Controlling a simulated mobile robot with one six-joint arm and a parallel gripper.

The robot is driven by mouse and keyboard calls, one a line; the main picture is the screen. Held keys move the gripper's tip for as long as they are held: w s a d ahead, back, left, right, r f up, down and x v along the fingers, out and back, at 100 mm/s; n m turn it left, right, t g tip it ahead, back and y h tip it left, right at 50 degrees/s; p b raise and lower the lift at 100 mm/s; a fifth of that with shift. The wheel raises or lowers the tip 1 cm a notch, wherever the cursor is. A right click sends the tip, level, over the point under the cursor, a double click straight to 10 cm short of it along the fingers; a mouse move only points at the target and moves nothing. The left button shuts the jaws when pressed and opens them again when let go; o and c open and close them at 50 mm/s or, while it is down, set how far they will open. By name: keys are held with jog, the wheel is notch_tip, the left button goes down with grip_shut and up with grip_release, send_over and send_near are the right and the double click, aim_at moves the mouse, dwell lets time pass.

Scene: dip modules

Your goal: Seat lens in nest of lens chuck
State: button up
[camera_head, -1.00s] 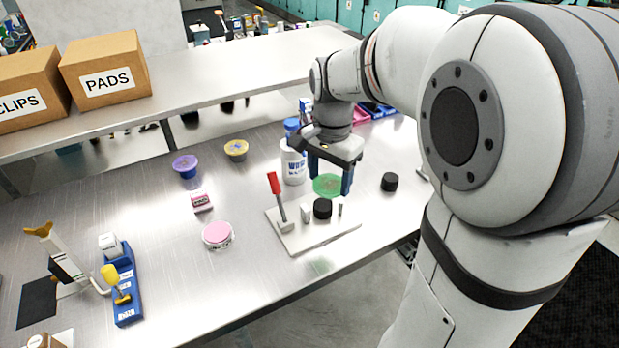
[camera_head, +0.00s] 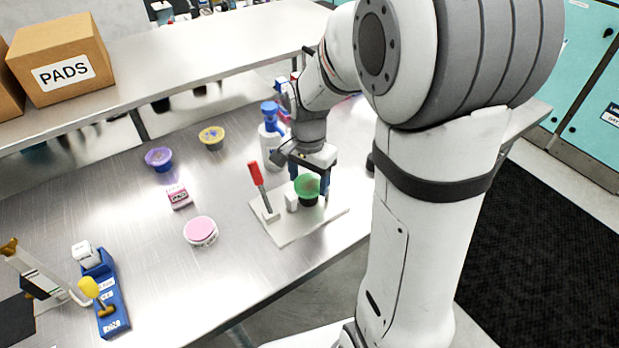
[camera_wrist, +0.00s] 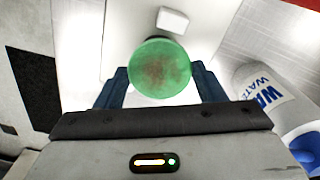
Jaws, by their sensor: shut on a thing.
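The lens is a translucent green disc (camera_head: 307,186), which also fills the middle of the wrist view (camera_wrist: 160,68). My gripper (camera_head: 310,179) is shut on its edges, with one blue finger on each side in the wrist view (camera_wrist: 162,84). The lens chuck is a pale plate (camera_head: 285,234) with a red-handled lever (camera_head: 257,174) and a small white block (camera_head: 291,201). Its black round nest (camera_head: 308,201) shows just below the lens. The lens covers most of the nest, and I cannot tell whether they touch.
A white and blue bottle (camera_head: 272,150) stands close behind my gripper. A pink-lidded tub (camera_head: 201,231), a pink box (camera_head: 179,196), a purple cup (camera_head: 159,159) and a yellow cup (camera_head: 211,137) are spread to the left. A blue fixture (camera_head: 106,295) stands at the front left.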

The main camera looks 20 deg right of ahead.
aim_at(309, 185)
jog(key=shift+s+f, duration=0.15)
jog(key=shift+f, duration=0.1)
jog(key=shift+c, duration=0.5)
jog(key=o, duration=1.2)
jog(key=shift+r, duration=0.1)
notch_tip(309, 185, up, 12)
jog(key=s+f+n+t, duration=0.2)
jog(key=s+n+t, duration=0.1)
jog(key=s+n, duration=0.7)
jog(key=s, duration=0.4)
jog(key=shift+d+f, duration=0.15)
jog(key=shift+f, duration=0.15)
jog(key=shift+o, duration=0.4)
